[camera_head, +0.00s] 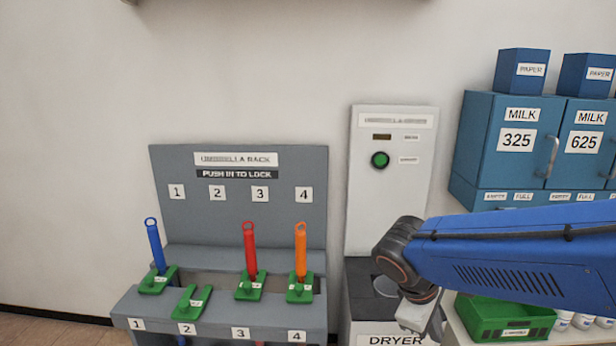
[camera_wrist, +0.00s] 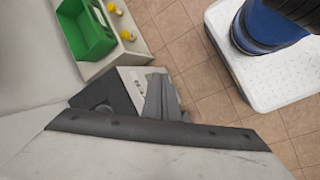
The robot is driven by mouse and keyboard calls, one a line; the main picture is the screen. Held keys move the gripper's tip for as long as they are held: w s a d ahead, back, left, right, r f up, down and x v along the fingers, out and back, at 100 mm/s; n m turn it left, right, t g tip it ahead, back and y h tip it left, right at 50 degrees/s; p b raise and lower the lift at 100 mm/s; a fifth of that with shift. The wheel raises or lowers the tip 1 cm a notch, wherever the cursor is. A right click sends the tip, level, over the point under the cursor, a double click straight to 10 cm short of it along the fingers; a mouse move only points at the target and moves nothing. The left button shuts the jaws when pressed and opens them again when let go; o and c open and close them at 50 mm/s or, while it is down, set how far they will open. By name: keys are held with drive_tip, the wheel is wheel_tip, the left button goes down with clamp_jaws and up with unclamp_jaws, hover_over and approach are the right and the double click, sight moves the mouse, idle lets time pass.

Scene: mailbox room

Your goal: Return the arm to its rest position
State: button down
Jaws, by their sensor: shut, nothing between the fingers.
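My blue arm reaches in from the right in the head view, in front of the blue cabinets and the shelf. My gripper (camera_head: 434,325) hangs at its end, beside the top of the dryer (camera_head: 392,225) and left of the green crate (camera_head: 505,317). It is shut and holds nothing. In the wrist view, the grey gripper body fills the lower part and hides much of the area below. The dryer top (camera_wrist: 105,95) and the green crate (camera_wrist: 88,32) show beyond it.
The umbrella rack (camera_head: 240,205) stands left, holding blue (camera_head: 155,245), red (camera_head: 249,250) and orange (camera_head: 300,252) umbrellas; slot 2 has none. Blue milk cabinets (camera_head: 500,150) hang right above the shelf. Tiled floor (camera_wrist: 205,85) shows in the wrist view.

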drive_tip(key=s+d+r+m+t+y, duration=0.2)
drive_tip(key=s+m+y, duration=0.3)
drive_tip(key=s+m, duration=0.4)
drive_tip(key=shift+d+r+m+t, duration=0.35)
drive_tip(key=shift+r+t, duration=0.25)
drive_tip(key=shift+r, duration=0.1)
